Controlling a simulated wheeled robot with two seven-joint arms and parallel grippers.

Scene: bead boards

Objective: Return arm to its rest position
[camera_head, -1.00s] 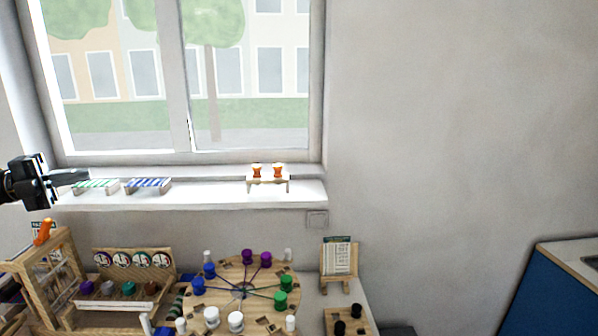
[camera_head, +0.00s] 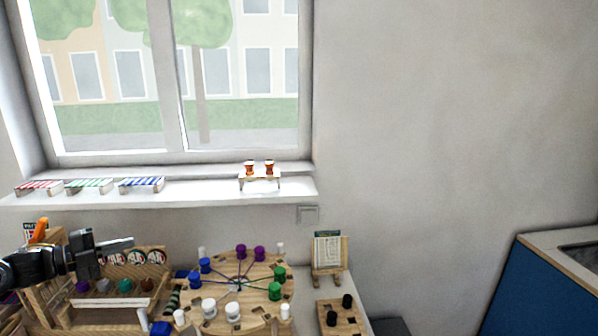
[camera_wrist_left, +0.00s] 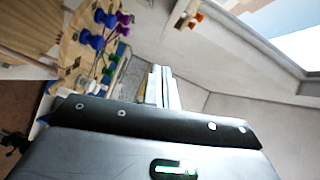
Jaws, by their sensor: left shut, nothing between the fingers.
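My left gripper (camera_head: 117,244) is in the camera_head view at the lower left, its arm coming in from the left edge. Its fingers point right and are shut with nothing between them. It hangs in front of the wooden rack with round dials (camera_head: 140,257), hiding part of it, and sits below the window sill. In the left wrist view the fingers (camera_wrist_left: 160,88) show together, with free air around them. My right gripper is not in view.
A round wooden board (camera_head: 258,288) with coloured pegs stands to the right of the gripper. A small easel (camera_head: 329,258) and a peg block (camera_head: 341,318) are further right. Striped racks (camera_head: 90,186) and a small stand (camera_head: 260,184) are on the sill (camera_head: 205,189).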

